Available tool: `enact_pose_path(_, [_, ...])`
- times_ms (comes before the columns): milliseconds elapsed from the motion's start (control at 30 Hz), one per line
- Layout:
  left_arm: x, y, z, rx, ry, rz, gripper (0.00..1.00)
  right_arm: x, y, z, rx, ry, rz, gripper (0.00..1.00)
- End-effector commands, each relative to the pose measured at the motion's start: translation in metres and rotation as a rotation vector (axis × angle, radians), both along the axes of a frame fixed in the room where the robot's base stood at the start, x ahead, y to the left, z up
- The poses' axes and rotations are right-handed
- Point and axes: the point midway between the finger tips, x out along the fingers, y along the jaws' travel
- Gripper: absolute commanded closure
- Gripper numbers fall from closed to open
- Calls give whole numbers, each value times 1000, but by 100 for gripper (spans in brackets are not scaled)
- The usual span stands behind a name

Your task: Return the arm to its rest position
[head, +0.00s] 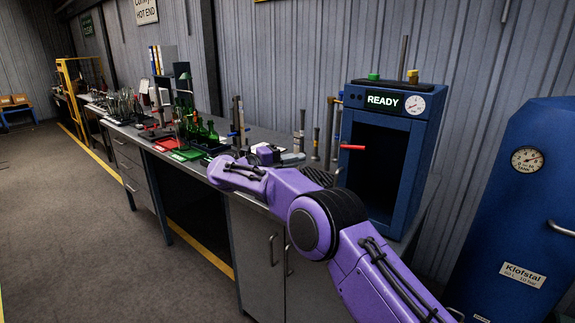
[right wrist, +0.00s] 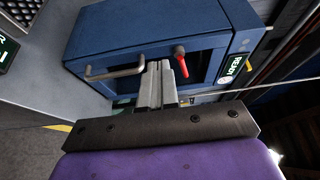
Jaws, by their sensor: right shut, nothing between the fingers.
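My right arm (head: 318,222) is purple and reaches from the lower right over the front of the workbench. In the right wrist view my right gripper (right wrist: 157,68) has its two grey fingers together, with nothing between them. The fingers point at the blue oven (right wrist: 130,30), whose silver handle (right wrist: 115,73) and red-ended lever (right wrist: 180,60) show around the fingertips. I cannot tell whether the fingers touch it. In the head view the hand is small and partly hidden behind the forearm. My left gripper is not in view.
The blue oven (head: 418,140) with a lit READY display stands on the bench's right end, its dark chamber visible. Green bottles (head: 207,131) and tools crowd the bench. A blue Klofstal tank (head: 520,215) stands at right. The floor (head: 75,230) at left is clear.

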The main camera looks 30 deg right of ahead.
Motion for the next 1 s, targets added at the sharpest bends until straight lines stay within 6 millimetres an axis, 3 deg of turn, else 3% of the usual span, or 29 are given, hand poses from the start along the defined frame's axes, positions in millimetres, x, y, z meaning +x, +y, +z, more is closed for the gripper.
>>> enact_pose_path(33, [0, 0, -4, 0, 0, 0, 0, 5, 10, -3, -1, -3, 2, 100])
enact_pose_path(233, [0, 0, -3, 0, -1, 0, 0, 13, 24, 0, 0, 0, -1, 100])
enact_pose_path(567, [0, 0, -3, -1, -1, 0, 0, 16, 28, 2, -7, -19, 8, 100])
enact_pose_path(667, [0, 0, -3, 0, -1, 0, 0, 33, 31, 2, -111, 5, 111, 100])
enact_pose_path(767, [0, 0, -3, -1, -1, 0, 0, 56, 42, -34, -251, 169, 283, 100])
enact_pose_path(867, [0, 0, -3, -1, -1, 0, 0, 69, 58, -101, -352, 389, 490, 100])
enact_pose_path(900, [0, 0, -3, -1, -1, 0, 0, 69, 65, -131, -376, 480, 574, 100])
enact_pose_path(967, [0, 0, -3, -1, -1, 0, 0, 62, 74, -180, -394, 617, 698, 100])
enact_pose_path(1000, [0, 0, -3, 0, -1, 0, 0, 52, 80, -214, -394, 708, 780, 100])
